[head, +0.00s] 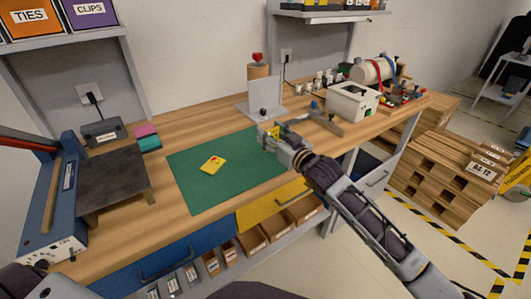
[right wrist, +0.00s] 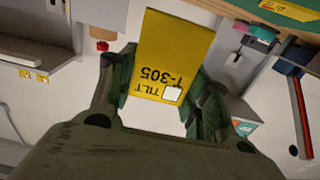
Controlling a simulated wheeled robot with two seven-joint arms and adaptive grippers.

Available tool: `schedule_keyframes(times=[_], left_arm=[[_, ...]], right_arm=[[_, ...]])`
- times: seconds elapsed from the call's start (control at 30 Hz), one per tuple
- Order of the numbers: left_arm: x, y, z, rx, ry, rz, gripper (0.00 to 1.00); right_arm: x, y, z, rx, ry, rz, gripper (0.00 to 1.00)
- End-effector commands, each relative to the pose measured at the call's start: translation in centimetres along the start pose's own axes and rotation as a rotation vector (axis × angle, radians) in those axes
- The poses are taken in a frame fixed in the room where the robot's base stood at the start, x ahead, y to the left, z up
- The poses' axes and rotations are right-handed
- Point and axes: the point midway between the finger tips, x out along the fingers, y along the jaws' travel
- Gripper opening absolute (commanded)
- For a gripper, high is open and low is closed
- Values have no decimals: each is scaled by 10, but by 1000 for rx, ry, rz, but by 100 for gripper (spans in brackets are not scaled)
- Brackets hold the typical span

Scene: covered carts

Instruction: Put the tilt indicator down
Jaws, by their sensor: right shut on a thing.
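The tilt indicator (right wrist: 172,55) is a flat yellow piece marked "TILT I-305" with a small white window. My right gripper (right wrist: 165,90) is shut on it, with one finger on each side. In the head view, my right gripper (head: 268,139) is over the right edge of the green mat (head: 222,188), with only a little yellow of the indicator showing at its fingers. I cannot tell the exact height above the bench. Another yellow piece (head: 213,164) lies on the mat, left of the gripper. My left gripper is not in view.
A white box-shaped device (head: 352,102) stands to the right. A dark plate (head: 114,180) is at the left. Most of the mat is clear.

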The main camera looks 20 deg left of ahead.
Motion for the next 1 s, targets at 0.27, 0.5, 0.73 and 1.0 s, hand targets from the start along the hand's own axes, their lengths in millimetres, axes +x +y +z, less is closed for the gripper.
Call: schedule_keyframes(times=[0.27,0.5,0.73,1.0], left_arm=[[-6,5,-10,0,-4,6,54],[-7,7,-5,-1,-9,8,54],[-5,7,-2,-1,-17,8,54],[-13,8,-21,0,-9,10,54]], right_arm=[[0,0,28,0,0,-1,36],[0,0,28,0,0,-1,36],[0,0,36,0,-1,-1,36],[0,0,62,1,0,-1,36]])
